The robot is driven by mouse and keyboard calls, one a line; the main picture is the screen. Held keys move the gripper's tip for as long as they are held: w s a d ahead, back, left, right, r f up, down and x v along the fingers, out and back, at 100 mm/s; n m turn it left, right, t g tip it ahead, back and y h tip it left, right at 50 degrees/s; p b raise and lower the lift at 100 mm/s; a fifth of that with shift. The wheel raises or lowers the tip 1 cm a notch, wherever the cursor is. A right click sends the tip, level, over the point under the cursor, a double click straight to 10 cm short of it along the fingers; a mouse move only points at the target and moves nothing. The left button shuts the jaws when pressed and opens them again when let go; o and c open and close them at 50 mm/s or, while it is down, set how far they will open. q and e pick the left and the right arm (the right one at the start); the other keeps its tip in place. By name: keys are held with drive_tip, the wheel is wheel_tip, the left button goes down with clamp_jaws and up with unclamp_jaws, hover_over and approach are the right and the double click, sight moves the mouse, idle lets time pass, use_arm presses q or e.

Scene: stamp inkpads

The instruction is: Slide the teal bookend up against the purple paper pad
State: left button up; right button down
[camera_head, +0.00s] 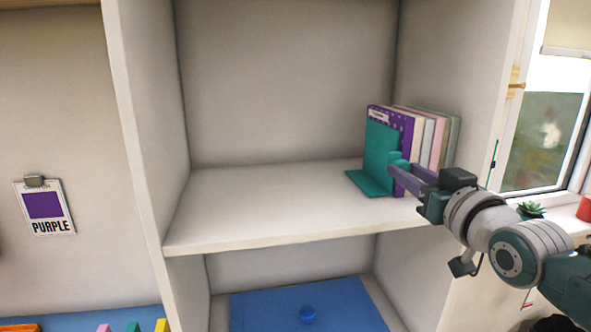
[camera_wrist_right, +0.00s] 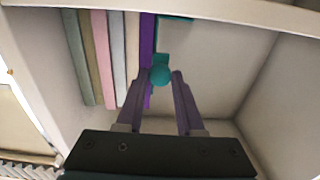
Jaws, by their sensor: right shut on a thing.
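The teal bookend (camera_head: 378,150) stands upright on the shelf, its flat foot reaching left. Its round teal knob (camera_wrist_right: 160,76) shows in the right wrist view. The purple paper pad (camera_head: 405,123), with a spotted cover, stands just right of the bookend, at the left end of a row of pads. In the right wrist view the purple pad (camera_wrist_right: 147,45) is a thin strip beside the bookend; I cannot tell whether they touch. My right gripper (camera_head: 397,168) is shut on the bookend's knob, coming from the front right. My left gripper is out of view.
Several pale pads (camera_head: 437,137) stand right of the purple one, near the shelf's right wall. The shelf board (camera_head: 250,205) is clear to the left. A blue lidded box (camera_head: 270,308) lies on the shelf below. A PURPLE sign (camera_head: 45,207) hangs at left.

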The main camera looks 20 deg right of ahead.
drive_tip(key=c, duration=0.5)
unclamp_jaws()
drive_tip(key=shift+c, duration=0.2)
drive_tip(key=v, duration=1)
drive_tip(key=shift+b, duration=0.45)
drive_tip(key=shift+a, duration=0.15)
